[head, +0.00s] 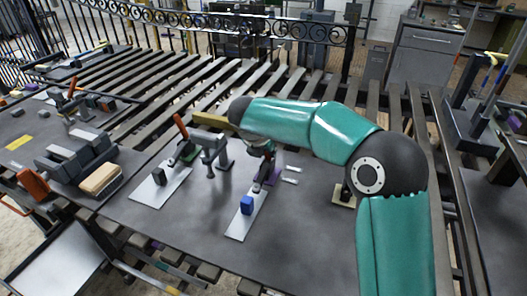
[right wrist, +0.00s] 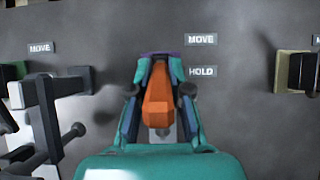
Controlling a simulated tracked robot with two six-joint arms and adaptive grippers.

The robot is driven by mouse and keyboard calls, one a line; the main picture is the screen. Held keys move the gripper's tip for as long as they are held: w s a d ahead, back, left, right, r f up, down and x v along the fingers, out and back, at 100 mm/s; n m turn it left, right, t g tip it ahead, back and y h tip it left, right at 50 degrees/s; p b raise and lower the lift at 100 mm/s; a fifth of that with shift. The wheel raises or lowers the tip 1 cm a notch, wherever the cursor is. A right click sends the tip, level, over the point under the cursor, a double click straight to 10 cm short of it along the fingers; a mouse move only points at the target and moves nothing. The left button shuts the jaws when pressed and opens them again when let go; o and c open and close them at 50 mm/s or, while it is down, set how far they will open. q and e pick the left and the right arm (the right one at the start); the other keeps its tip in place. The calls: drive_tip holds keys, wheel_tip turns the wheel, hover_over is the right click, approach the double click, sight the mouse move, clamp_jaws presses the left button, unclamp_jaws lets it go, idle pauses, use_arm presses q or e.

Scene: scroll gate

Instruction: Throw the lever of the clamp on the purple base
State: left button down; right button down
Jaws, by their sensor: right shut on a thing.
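The purple base (head: 270,176) stands on the dark table, with a white plate (head: 236,222) and a blue block (head: 246,205) in front of it. Only a purple edge (right wrist: 160,54) of the base shows in the right wrist view. My right gripper (right wrist: 159,92) is shut on the clamp's orange lever (right wrist: 158,102), with a finger on each side. In the head view my right gripper (head: 262,150) is small and reaches down over the purple base, hiding most of the clamp. My left gripper is out of view.
A clamp on a green base (head: 187,153) with a red lever (head: 180,126) stands to the left; its dark bars (right wrist: 45,120) show in the wrist view. A cream base (head: 343,195) is partly behind my right arm. MOVE and HOLD labels (right wrist: 201,72) lie beside the purple base.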

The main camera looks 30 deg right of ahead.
drive_tip(key=shift+s+a+f, duration=0.15)
drive_tip(key=shift+a+f, duration=0.15)
drive_tip(key=shift+f, duration=0.05)
drive_tip(key=c, duration=1.1)
unclamp_jaws()
drive_tip(key=shift+r, duration=0.15)
drive_tip(key=shift+d, duration=0.1)
drive_tip(key=shift+r, duration=0.1)
drive_tip(key=shift+r, duration=0.1)
drive_tip(key=v, duration=1.1)
drive_tip(key=shift+s+r, duration=0.1)
drive_tip(key=shift+r, duration=0.15)
